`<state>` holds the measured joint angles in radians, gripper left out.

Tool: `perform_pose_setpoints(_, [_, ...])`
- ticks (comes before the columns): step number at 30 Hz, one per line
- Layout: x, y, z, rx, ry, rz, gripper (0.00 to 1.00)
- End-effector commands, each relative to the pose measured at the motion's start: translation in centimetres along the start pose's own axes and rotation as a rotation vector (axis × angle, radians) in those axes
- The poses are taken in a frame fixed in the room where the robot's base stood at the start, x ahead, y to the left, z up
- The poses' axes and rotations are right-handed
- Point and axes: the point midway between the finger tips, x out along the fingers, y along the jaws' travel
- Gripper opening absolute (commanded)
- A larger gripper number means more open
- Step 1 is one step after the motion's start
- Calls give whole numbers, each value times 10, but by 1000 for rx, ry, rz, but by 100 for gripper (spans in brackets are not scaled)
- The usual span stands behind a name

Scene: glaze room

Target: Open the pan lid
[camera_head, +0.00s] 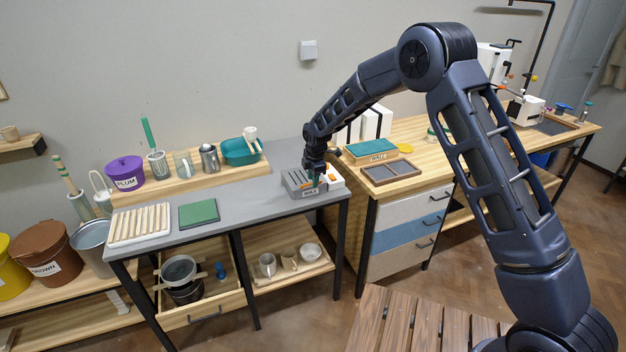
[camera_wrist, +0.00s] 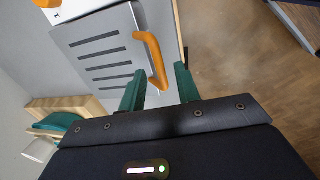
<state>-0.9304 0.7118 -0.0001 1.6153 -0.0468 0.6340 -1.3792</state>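The grey pan (camera_head: 296,184) with a slotted top and a dark label reading "WAX" stands at the right end of the grey worktop. In the wrist view its flat grey lid (camera_wrist: 85,32) has several dark slots and an orange bar handle (camera_wrist: 151,55) along one edge. My gripper (camera_head: 315,180) is over the right part of the pan. In the wrist view its two green fingers (camera_wrist: 159,76) are apart, with the near end of the handle between or just beyond them. I cannot tell whether they touch it. The lid looks closed; the pan's inside is hidden.
A white container (camera_head: 334,180) stands right beside the pan. A green mat (camera_head: 198,213) and a slatted white rack (camera_head: 139,225) lie further left. A back shelf holds a purple tub (camera_head: 125,172), cups and a teal bowl (camera_head: 238,152). The worktop's middle is clear.

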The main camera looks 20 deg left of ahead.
Motion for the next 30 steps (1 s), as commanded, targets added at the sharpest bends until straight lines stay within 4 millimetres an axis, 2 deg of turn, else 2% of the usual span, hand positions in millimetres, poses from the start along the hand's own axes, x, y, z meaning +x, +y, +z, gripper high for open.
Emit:
perform_pose_setpoints(4, [7,0,0,-1,0,0,33])
perform_pose_setpoints(12, [7,0,0,0,0,0,33])
perform_pose_setpoints(17, [7,0,0,-1,0,0,1])
perform_pose_setpoints(30, [1,4,0,0,0,1,0])
